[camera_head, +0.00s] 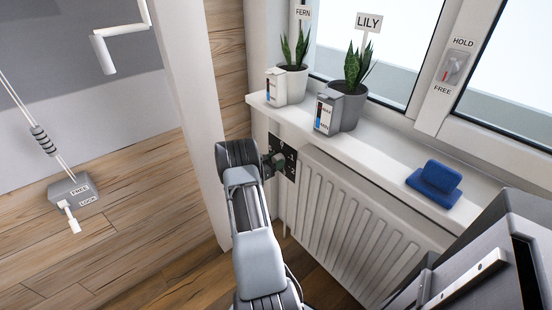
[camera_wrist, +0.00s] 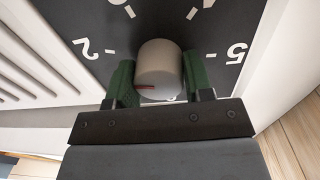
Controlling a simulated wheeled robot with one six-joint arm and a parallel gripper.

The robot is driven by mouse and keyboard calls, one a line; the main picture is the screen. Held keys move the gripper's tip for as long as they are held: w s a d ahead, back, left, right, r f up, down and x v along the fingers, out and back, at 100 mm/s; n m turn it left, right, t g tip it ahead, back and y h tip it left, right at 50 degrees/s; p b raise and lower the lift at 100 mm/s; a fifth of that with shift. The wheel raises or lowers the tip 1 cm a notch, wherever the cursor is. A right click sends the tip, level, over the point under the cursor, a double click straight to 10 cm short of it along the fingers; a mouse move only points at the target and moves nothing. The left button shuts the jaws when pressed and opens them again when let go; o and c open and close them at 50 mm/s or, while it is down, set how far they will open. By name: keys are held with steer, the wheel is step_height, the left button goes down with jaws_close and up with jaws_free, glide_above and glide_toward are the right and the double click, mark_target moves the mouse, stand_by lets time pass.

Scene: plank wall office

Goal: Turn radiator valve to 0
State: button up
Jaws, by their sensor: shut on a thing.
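The radiator valve is a pale round knob (camera_wrist: 160,66) on a dark dial plate (camera_wrist: 255,25) with white numerals and ticks. In the wrist view a 2 shows left of the knob and a 5 to its right. A short red mark shows on the knob's lower left part. My gripper (camera_wrist: 158,75) has its green fingers shut on the knob, one on each side. In the head view my gripper (camera_head: 275,161) is at the dial plate (camera_head: 289,165), hiding most of the knob.
The white radiator (camera_head: 350,228) stands right of the valve, under a sill (camera_head: 395,150). The sill holds potted plants (camera_head: 352,95), boxes (camera_head: 327,112) and a blue object (camera_head: 435,183). A white post (camera_head: 195,100) stands close left of my arm.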

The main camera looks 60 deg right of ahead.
steer(key=n+p, duration=0.1)
steer(key=n, duration=0.3)
steer(key=shift+n+p, duration=0.3)
steer(key=shift+p, duration=0.1)
steer(key=n+p, duration=0.1)
steer(key=n, duration=0.4)
steer(key=shift+n+p, duration=0.3)
steer(key=n+p, duration=0.1)
steer(key=n, duration=0.4)
steer(key=shift+s+f+n+h, duration=0.1)
steer(key=shift+n+h, duration=0.2)
steer(key=shift+n+t+p, duration=0.4)
steer(key=shift+n+p, duration=0.3)
steer(key=shift+n, duration=1.9)
steer(key=o, duration=0.9)
steer(key=v, duration=1.3)
steer(key=shift+a+f+p, duration=0.15)
steer(key=shift+a+p, duration=0.2)
steer(key=shift+p, duration=0.05)
